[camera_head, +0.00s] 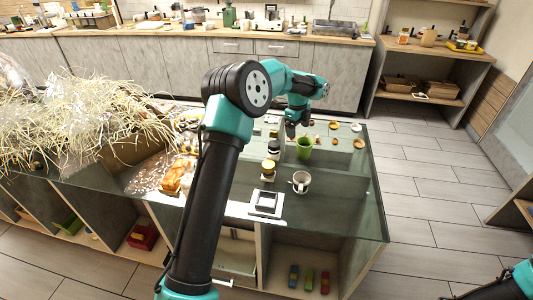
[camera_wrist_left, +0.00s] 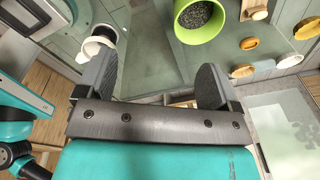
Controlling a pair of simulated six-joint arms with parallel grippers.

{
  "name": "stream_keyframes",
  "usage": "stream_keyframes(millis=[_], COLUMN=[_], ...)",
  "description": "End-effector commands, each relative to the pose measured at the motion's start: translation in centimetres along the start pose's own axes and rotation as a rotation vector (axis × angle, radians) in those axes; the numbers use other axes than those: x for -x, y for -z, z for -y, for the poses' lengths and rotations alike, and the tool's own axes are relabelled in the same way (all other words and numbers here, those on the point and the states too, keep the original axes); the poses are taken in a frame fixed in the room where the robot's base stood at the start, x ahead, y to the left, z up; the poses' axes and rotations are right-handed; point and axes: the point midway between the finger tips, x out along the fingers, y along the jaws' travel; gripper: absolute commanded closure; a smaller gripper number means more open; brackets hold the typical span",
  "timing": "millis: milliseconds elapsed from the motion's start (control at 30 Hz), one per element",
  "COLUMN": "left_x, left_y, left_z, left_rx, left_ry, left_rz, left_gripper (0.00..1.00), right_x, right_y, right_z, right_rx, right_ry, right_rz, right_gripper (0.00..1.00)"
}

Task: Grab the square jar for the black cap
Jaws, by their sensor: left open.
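My left gripper (camera_head: 291,132) hangs over the far part of the glass-topped table. In the left wrist view my left gripper (camera_wrist_left: 157,75) has its fingers wide apart with nothing between them. A small jar with a black cap (camera_head: 273,147) stands left of the green cup (camera_head: 304,148). A jar with a yellow lid (camera_head: 270,167) stands nearer the front; I cannot tell if either jar is square. The green cup (camera_wrist_left: 199,20) also shows beyond the fingers in the left wrist view. A white vessel with a dark top (camera_wrist_left: 99,42) shows near the left finger.
A white mug (camera_head: 301,182) and a white square tray (camera_head: 266,203) are toward the front. Several small round lids (camera_head: 334,142) lie at the right. A pale shredded-straw pile (camera_head: 90,115) covers the left. Clear glass lies at the front right.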

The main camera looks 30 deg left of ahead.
Motion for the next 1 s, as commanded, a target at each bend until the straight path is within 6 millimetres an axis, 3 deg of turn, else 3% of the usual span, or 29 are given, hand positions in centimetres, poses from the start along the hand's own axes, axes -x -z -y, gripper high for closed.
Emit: stream_keyframes(millis=[33, 100, 200, 667, 1000], left_x=[1.3, 2.6, 3.7, 3.3, -1.8], left_y=[-2.8, -5.6, -7.7, -8.1, -8.5], left_z=[-0.3, -0.9, -1.5, -1.7, -2.0], left_rx=[0.004, 0.001, 0.0, -0.002, -0.002], left_ry=[-0.012, -0.031, -0.051, -0.058, -0.059], left_rz=[0.027, 0.056, 0.078, 0.082, 0.081], left_gripper=[0.14, 0.14, 0.14, 0.14, 0.14], right_x=[0.0, 0.0, 0.0, 0.0, 0.0], right_y=[0.0, 0.0, 0.0, 0.0, 0.0], right_z=[0.0, 0.0, 0.0, 0.0, 0.0], right_rx=[0.0, 0.0, 0.0, 0.0, 0.0], right_ry=[0.0, 0.0, 0.0, 0.0, 0.0], right_rz=[0.0, 0.0, 0.0, 0.0, 0.0], right_gripper=[0.16, 0.16, 0.16, 0.16, 0.16])
